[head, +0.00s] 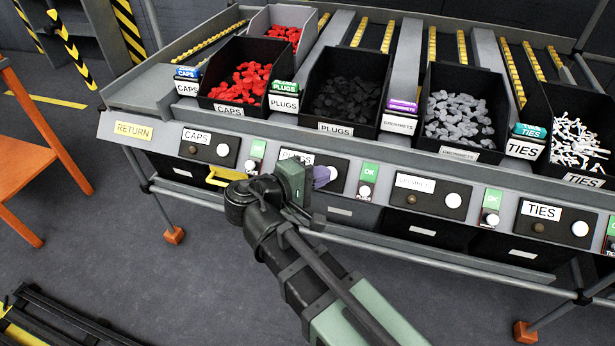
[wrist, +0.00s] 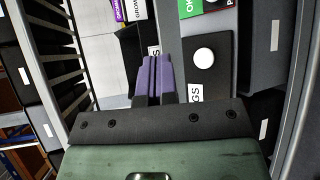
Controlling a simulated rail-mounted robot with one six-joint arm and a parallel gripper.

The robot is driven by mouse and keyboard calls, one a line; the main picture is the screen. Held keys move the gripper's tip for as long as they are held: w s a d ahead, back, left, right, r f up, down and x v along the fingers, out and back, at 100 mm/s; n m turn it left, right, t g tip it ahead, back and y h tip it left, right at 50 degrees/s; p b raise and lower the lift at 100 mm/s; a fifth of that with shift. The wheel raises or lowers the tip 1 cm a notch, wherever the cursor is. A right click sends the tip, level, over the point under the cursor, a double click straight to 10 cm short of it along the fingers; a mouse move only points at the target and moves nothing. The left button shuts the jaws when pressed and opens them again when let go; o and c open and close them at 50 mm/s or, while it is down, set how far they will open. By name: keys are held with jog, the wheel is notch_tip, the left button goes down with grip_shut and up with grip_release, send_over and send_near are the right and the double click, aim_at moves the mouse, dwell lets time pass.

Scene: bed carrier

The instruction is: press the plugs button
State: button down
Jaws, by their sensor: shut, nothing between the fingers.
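The plugs panel is a dark plate with a PLUGS label, partly hidden by my arm in the head view, and a round white plugs button (head: 333,173) at its right end. The button also shows clear in the wrist view (wrist: 204,55). My gripper (head: 322,177) has purple fingers and is shut and empty, just left of the button in the head view. I cannot tell how far the tips are from the panel surface.
Similar panels sit along the rail: caps (head: 210,148) to the left, grommets (head: 427,195) and ties (head: 553,221) to the right. A green OK card (head: 368,180) is right of the plugs button. A yellow handle (head: 226,175) is left of my wrist. Bins of parts (head: 350,128) stand above.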

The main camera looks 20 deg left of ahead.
jog(key=shift+d, duration=0.15)
jog(key=w+f+b, duration=0.6)
jog(key=shift+w, duration=0.15)
dwell(0.3)
jog(key=shift+f, duration=0.1)
dwell(1.7)
jog(key=shift+w+f+b, duration=0.3)
jog(key=shift+b, duration=0.1)
